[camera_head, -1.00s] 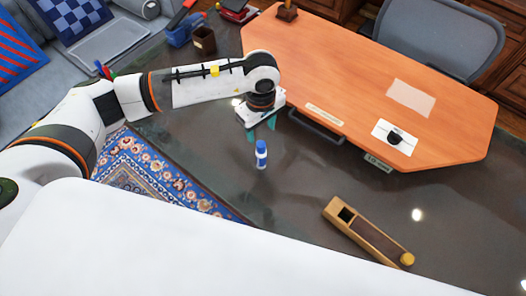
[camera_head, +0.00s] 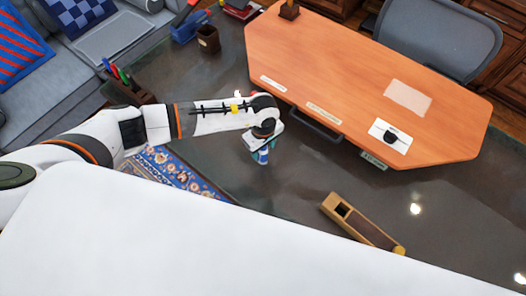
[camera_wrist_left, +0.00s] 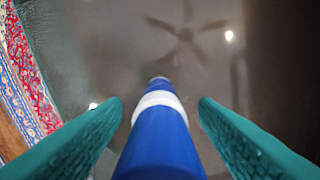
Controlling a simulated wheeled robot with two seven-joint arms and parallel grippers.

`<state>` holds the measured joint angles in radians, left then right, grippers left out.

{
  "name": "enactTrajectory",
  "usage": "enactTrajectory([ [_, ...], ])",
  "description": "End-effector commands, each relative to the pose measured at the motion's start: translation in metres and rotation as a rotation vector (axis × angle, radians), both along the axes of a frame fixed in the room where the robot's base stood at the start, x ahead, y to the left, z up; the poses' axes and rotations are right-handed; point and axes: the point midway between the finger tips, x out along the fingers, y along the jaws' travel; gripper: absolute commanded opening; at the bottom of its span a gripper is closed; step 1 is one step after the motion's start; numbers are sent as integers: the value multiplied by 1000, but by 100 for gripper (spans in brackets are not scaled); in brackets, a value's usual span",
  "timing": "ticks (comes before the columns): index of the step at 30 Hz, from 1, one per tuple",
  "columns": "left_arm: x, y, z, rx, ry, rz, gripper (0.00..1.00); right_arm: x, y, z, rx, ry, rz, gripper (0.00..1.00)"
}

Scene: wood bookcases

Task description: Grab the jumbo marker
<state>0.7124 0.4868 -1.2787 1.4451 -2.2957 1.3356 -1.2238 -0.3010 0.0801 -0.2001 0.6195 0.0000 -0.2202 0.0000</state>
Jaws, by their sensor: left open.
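The jumbo marker (camera_head: 262,157) stands on the dark glossy desk top, blue with a white band. In the left wrist view the marker (camera_wrist_left: 160,140) shows large, between the two green fingers. My left gripper (camera_head: 262,147) is right over the marker, its fingers on either side of it. In the left wrist view the left gripper (camera_wrist_left: 160,112) is open, with a gap between each fingertip and the marker. The upper part of the marker is hidden by the gripper in the head view. My right gripper is not in view.
A wooden box-like tool (camera_head: 362,222) lies at the front right. A pen holder (camera_head: 125,90) stands at the left. The dark surface around the marker is clear.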

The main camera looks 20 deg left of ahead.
Motion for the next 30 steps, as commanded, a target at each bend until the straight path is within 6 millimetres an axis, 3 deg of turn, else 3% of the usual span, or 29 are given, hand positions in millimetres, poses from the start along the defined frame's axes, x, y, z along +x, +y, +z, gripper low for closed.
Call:
enactTrajectory([
  [2, 0, 0, 0, 0, 0, 0, 54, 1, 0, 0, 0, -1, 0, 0],
  [11, 0, 0, 0, 0, 0, 1, 6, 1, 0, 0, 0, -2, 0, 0],
  [20, 1, 0, 6, -2, -3, 1, 6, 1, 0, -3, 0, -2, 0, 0],
  [30, 2, 0, 68, -2, -7, -1, 6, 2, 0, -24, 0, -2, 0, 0],
])
